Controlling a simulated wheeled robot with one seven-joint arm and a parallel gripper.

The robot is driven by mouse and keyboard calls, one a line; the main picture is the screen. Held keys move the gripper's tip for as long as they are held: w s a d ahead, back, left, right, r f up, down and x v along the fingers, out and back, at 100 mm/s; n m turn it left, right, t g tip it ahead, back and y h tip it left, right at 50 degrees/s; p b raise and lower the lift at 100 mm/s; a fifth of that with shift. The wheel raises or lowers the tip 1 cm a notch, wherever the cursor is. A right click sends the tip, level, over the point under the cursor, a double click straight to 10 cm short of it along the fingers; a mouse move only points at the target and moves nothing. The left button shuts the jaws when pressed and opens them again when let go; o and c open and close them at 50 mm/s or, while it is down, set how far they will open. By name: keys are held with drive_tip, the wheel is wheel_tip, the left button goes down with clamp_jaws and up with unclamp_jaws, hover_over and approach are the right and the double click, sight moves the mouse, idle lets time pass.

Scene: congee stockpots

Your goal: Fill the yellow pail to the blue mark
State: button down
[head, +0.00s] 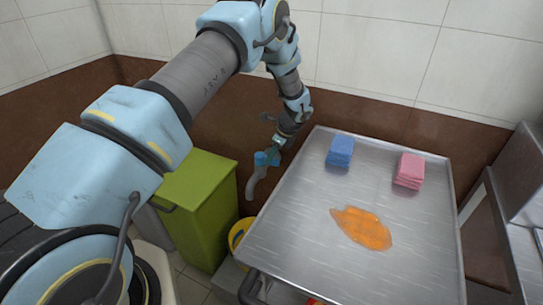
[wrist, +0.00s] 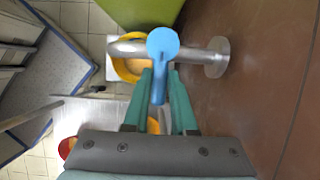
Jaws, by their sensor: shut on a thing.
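The yellow pail (head: 236,238) stands low between the green bin and the metal table, partly hidden by the table. In the wrist view its yellow rim (wrist: 127,70) shows below the metal tap (wrist: 205,57), whose spout ends over it. The blue mark is not visible, and I cannot tell the level inside or whether water runs. The tap's spout (head: 252,184) also shows in the head view. My gripper (head: 274,150) is at the tap, and its teal fingers (wrist: 160,88) are shut on the blue tap handle (wrist: 161,45).
The metal table (head: 300,225) holds a blue cloth stack (head: 340,151), a pink cloth stack (head: 409,170) and an orange spill (head: 362,228). A green bin (head: 198,205) stands left of the pail. A brown wall (wrist: 260,90) is close beside my gripper.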

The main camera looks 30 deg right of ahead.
drive_tip(key=shift+m, duration=0.3)
drive_tip(key=shift+s+a+m+t+h+b, duration=0.25)
drive_tip(key=shift+a+m+h, duration=0.2)
drive_tip(key=shift+m, duration=0.7)
drive_tip(key=shift+s+a+m+t+h+b, duration=0.1)
drive_tip(key=shift+a+m+h+b, duration=0.25)
drive_tip(key=shift+m, duration=0.75)
drive_tip(key=shift+s+a+m+t+h+b, duration=0.2)
drive_tip(key=shift+a+m+h, duration=0.3)
drive_tip(key=shift+m, duration=0.65)
drive_tip(key=c, duration=0.7)
unclamp_jaws()
drive_tip(key=shift+a, duration=0.1)
drive_tip(key=b+v, duration=0.1)
drive_tip(key=v, duration=0.9)
drive_tip(key=shift+r+b, duration=0.3)
drive_tip(key=shift+r, duration=0.05)
